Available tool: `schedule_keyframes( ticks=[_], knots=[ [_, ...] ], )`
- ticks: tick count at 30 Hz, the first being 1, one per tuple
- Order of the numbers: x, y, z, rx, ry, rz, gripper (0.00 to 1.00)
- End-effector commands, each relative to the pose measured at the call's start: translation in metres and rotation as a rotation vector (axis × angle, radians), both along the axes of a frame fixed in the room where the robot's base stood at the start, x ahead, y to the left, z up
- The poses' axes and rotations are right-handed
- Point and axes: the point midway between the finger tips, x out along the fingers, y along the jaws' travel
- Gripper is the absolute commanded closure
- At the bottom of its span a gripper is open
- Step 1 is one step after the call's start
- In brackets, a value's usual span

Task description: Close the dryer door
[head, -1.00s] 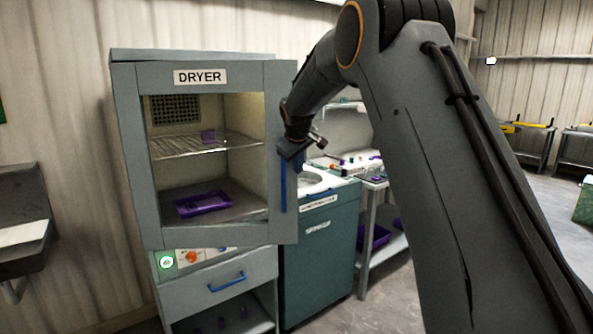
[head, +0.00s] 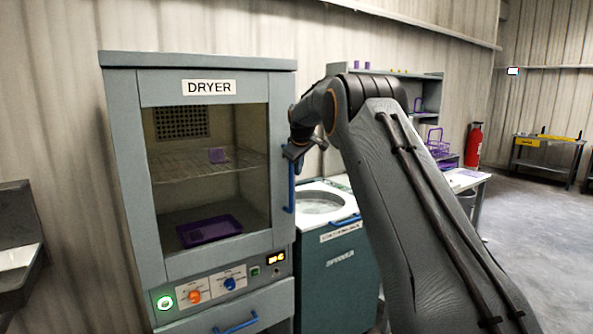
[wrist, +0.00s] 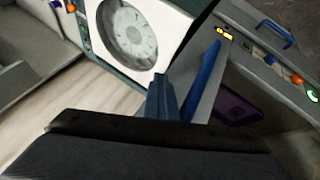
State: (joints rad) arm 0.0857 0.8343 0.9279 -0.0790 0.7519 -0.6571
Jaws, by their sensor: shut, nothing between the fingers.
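The dryer (head: 120,200) is a grey cabinet at the left of the head view. Its glazed door (head: 225,262) sits flush against the cabinet front, with no gap that I can see. A blue vertical handle (head: 291,187) is on the door's right edge; it also shows in the wrist view (wrist: 204,80). My gripper (head: 292,158) is shut and empty, close beside the handle's upper part. In the wrist view its fingers (wrist: 163,92) are just left of the handle; whether they touch it I cannot tell. A purple tray (head: 208,231) shows behind the glass.
A teal spinner (head: 335,280) with a round top stands right of the dryer. Shelving with purple baskets (head: 436,143) and a red extinguisher (head: 473,145) are behind my arm. A dark basin (head: 22,225) is at the far left. Open floor (head: 535,235) lies to the right.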

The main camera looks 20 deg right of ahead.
Motion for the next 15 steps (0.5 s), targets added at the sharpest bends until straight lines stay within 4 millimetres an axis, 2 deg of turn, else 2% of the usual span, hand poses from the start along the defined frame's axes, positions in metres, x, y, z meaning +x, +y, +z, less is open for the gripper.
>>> schedule_keyframes(
  ticks=[7,15],
  knots=[
    [0.0067,0.0056,0.0063,0.001,-0.025,0.003,1.0],
    [0.0105,0.0107,0.0032,0.002,-0.023,0.008,1.0]
  ],
)
